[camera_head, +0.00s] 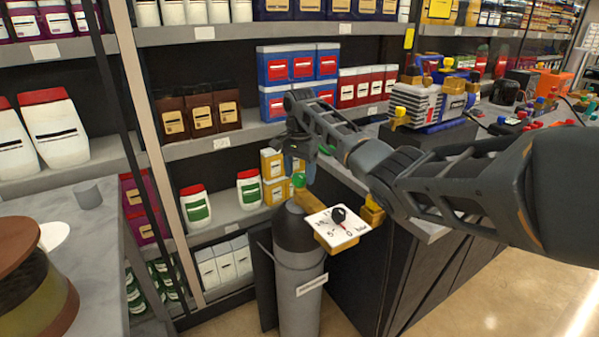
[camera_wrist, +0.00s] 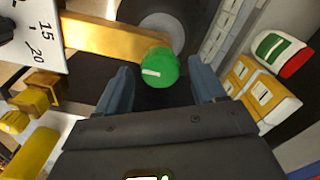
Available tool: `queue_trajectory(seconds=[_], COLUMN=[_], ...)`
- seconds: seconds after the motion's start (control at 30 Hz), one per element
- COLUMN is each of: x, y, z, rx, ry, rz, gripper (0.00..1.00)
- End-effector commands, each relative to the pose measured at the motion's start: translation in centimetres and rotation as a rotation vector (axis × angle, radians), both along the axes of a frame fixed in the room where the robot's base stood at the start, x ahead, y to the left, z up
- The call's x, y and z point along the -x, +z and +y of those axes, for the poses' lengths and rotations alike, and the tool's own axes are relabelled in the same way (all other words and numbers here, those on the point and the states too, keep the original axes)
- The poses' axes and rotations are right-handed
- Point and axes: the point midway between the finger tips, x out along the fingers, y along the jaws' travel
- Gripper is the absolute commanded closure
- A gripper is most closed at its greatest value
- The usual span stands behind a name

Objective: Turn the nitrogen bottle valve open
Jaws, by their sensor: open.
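The nitrogen bottle (camera_head: 299,284) is a grey cylinder with a dark shoulder, standing upright on the floor at the bench's end. A brass fitting (camera_head: 312,203) on its top carries a white pressure gauge (camera_head: 328,221). The green valve knob (camera_head: 299,180) sits at the fitting's end; in the wrist view the knob (camera_wrist: 160,68) has a white mark. My gripper (camera_head: 297,166) is just above the knob, pointing down. In the wrist view my gripper (camera_wrist: 160,85) is open, its fingers on either side of the knob, with gaps visible and no clear contact.
Shelves with bottles and boxes stand behind, including yellow-and-white boxes (camera_head: 272,163) close to my gripper. A dark bench (camera_head: 428,238) with a pump (camera_head: 432,103) on it is at the right. A grey table (camera_head: 62,220) is at the left.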

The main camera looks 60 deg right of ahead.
Motion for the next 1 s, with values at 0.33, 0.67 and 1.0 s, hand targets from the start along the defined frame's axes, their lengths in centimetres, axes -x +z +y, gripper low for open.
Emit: queue_trajectory(seconds=[0.33, 0.67, 1.0], x=[-0.01, -0.01, 0.0], y=[-0.12, -0.1, -0.05], z=[0.0, 0.0, 0.0], rx=[0.0, 0.0, 0.0], ry=[0.0, 0.0, 0.008], rz=[-0.001, -0.001, 0.0], gripper=[0.39, 0.71, 0.87])
